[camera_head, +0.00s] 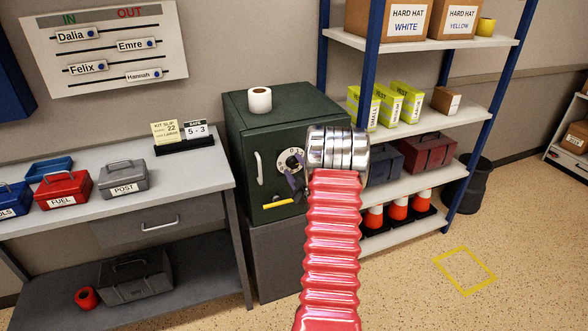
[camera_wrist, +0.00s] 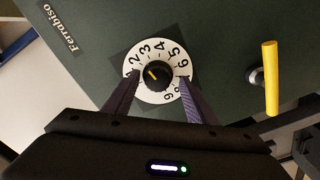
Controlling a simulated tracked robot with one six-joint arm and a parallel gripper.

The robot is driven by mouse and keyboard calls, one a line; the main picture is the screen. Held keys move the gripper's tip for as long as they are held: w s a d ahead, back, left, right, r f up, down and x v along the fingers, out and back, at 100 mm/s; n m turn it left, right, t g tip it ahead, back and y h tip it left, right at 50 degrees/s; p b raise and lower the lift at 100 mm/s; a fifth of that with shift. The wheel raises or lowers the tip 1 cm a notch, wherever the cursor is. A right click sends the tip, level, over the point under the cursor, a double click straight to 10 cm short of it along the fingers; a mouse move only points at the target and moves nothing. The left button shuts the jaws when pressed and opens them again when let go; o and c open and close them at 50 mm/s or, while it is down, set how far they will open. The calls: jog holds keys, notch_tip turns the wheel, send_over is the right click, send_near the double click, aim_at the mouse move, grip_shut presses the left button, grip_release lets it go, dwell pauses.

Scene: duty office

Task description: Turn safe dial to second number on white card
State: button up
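The green safe (camera_head: 250,120) has a white number dial (camera_head: 287,157) on its door. In the wrist view the dial (camera_wrist: 143,92) has a black knob (camera_wrist: 160,80) with a yellow mark pointing to the upper left, near the 2. My gripper (camera_wrist: 158,78) is open, one purple finger on each side of the knob, over the dial's edges. I cannot tell whether the fingers touch it. My arm hides part of the safe in the head view. The white card (camera_head: 196,131) reads "SAFE 5 - 3" and stands on the bench in a dark holder.
A yellow handle (camera_wrist: 270,78) sticks out of the door right of the dial in the wrist view. A paper roll (camera_head: 260,100) stands on the safe. A yellow kit slip (camera_head: 166,132) is beside the white card. Shelves (camera_head: 400,128) stand close to the right.

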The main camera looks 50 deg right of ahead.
jog(key=shift+s, duration=0.1)
jog(key=shift+s+a, duration=0.1)
jog(key=shift+s, duration=0.25)
jog(key=v, duration=1.3)
jog(key=shift+w+a, duration=0.1)
jog(key=shift+w, duration=0.1)
